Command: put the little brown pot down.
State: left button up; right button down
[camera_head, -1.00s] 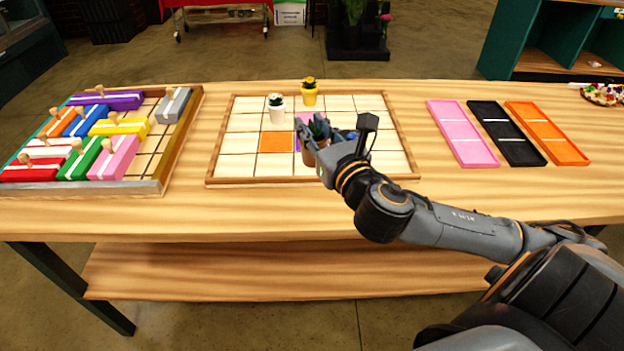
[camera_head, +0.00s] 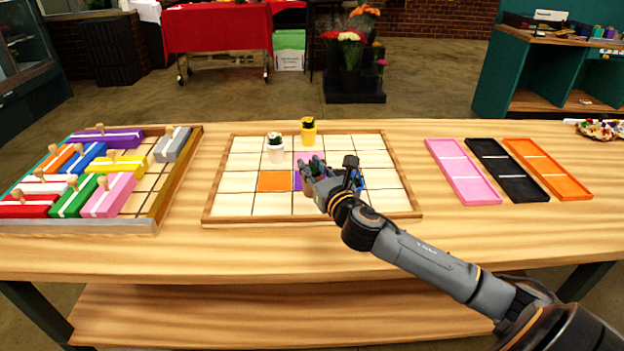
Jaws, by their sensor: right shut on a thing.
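The little brown pot (camera_head: 308,189) is mostly hidden behind my right gripper (camera_head: 311,178), which is shut on it. A bit of dark green plant shows at its top. The pot is over the middle of the framed grid board (camera_head: 240,209), close to a purple cell; I cannot tell whether its base touches the board. An orange cell (camera_head: 275,181) lies to the left of the gripper. My left gripper is not in view.
A wooden tray (camera_head: 160,205) of coloured blocks with knobs stands at the left of the table. Pink (camera_head: 462,172), black (camera_head: 508,170) and orange (camera_head: 547,169) trays lie at the right. The table front is clear.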

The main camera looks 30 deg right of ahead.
jog(key=shift+w+d+f, duration=0.1)
jog(key=shift+w+f, duration=0.05)
jog(key=shift+f, duration=1.5)
jog(key=shift+f, duration=0.1)
jog(key=c, duration=1.5)
grip_release()
jog(key=shift+f+b, duration=0.15)
jog(key=shift+b, duration=0.15)
jog(key=shift+c, duration=0.2)
jog(key=o, duration=0.4)
jog(key=shift+r, duration=0.2)
jog(key=s, duration=0.4)
jog(key=s+a, duration=0.1)
jog(key=s, duration=0.3)
jog(key=s+a+b, duration=0.1)
jog(key=s, duration=0.3)
